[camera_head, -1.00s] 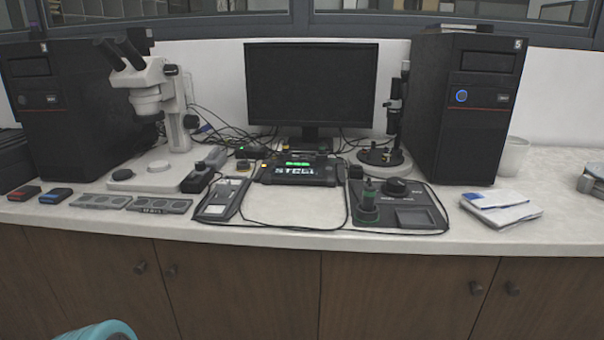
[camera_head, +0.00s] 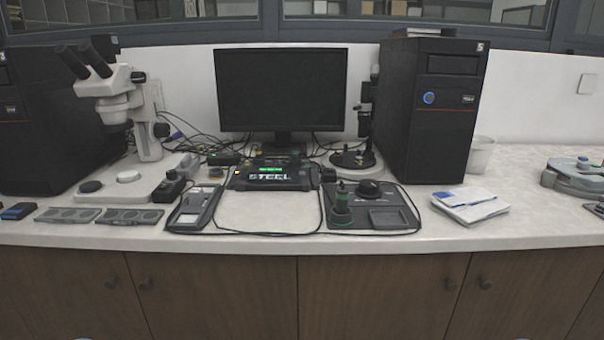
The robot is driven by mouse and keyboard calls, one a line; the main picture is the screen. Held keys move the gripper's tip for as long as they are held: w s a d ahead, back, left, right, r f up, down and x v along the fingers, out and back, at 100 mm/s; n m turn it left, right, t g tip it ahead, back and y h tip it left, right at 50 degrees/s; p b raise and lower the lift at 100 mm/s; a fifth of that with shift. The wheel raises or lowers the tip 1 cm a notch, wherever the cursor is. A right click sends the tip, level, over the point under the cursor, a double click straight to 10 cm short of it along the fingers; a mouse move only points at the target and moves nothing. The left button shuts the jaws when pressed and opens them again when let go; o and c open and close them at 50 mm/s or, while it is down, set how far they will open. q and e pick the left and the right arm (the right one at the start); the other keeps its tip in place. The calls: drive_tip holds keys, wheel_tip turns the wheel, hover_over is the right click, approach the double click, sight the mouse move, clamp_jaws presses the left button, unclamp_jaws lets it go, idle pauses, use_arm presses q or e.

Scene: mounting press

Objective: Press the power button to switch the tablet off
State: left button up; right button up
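A dark device with a lit screen reading "STEEL" (camera_head: 270,177) sits on the counter in front of the monitor; it looks like the tablet. Its screen is on, with a green strip along the top. A small yellow spot shows at its upper left corner, but I cannot tell whether it is the power button. Neither of my grippers is in view.
A black monitor (camera_head: 281,92) stands behind the device. A microscope (camera_head: 125,100) is left, and a dark computer tower (camera_head: 436,112) is right. A controller pad with a green-based tool (camera_head: 341,205) and a handheld meter (camera_head: 195,208) lie in front, with cables around. The front edge is clear.

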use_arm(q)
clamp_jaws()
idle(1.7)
